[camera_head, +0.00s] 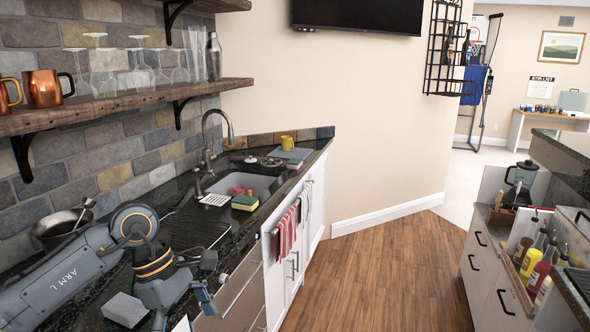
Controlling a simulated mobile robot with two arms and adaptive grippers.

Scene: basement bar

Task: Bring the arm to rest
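My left arm comes in from the lower left, bent at the elbow, above the dark counter (232,243). Its wrist with orange rings points down toward the counter's front edge. My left gripper (183,309) hangs at the end of it, low in the view. Its fingers look spread apart, with nothing seen between them. My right arm and gripper are not in view.
A metal pan (62,226) stands behind the arm, against the stone wall. A sink (246,184) with a faucet (212,150) and sponges lies farther along. A wooden shelf (120,104) with mugs and glasses hangs above. The wooden floor (385,270) is clear. Bottles (538,257) stand at right.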

